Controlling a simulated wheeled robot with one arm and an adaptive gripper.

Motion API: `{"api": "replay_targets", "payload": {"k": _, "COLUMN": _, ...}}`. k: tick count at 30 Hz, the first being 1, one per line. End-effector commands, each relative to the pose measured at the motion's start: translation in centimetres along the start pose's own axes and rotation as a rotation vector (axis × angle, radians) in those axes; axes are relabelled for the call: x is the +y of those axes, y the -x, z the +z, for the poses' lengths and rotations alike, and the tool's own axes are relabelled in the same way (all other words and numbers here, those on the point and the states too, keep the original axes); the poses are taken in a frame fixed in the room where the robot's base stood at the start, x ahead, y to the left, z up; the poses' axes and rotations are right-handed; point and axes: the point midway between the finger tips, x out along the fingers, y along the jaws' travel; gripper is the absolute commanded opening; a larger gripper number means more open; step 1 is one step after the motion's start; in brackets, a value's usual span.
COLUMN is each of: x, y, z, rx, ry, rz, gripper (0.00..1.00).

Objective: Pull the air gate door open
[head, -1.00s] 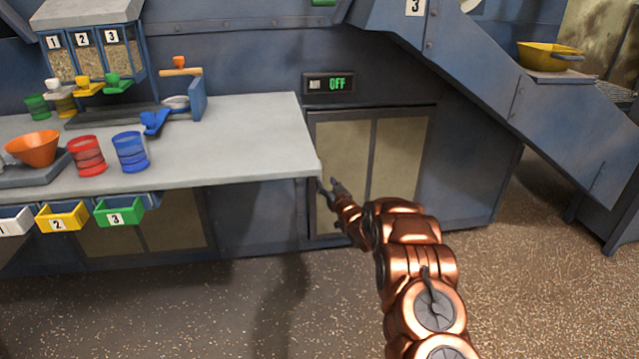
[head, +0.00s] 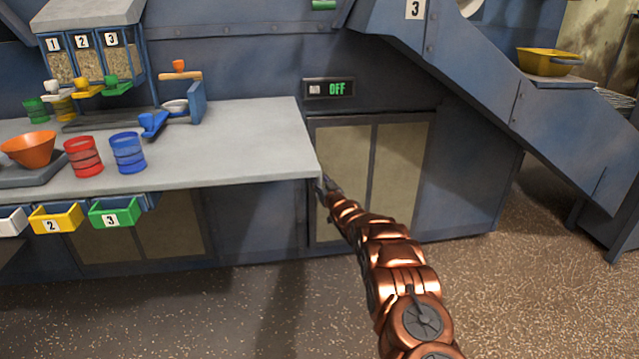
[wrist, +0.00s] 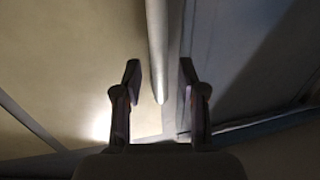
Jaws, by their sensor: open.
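The beige-panelled door (head: 400,170) under the OFF sign looks closed; I take it as the air gate door. In the wrist view, a beige panel (wrist: 60,60) fills the left and a pale grey bar (wrist: 157,45), seemingly its handle, runs down from the top edge. My gripper (wrist: 161,75) is open, with one finger on each side of the bar's lower end in the picture. I see gaps between the bar and both fingers; depth is hard to judge. In the head view, my gripper (head: 326,186) is at the door's left edge, partly hidden by my arm.
The grey worktop (head: 250,140) ends just left of my gripper, its corner close by. It carries a red cup (head: 83,157), a blue cup (head: 128,153) and an orange bowl (head: 29,148). Open speckled floor (head: 520,290) lies in front of the door.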

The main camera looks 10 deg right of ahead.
Motion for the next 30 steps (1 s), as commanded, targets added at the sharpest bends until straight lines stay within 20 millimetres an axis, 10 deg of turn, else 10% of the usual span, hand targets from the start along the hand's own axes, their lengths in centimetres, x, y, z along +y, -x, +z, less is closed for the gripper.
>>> {"api": "replay_targets", "payload": {"k": 20, "x": 0.00, "y": -1.24, "z": -0.05, "rx": 0.001, "ry": -0.001, "rz": 0.001, "gripper": 0.40}}
{"api": "replay_targets", "payload": {"k": 30, "x": -0.01, "y": -1.25, "z": -0.07, "rx": 0.001, "ry": 0.000, "rz": 0.001, "gripper": 0.05}}
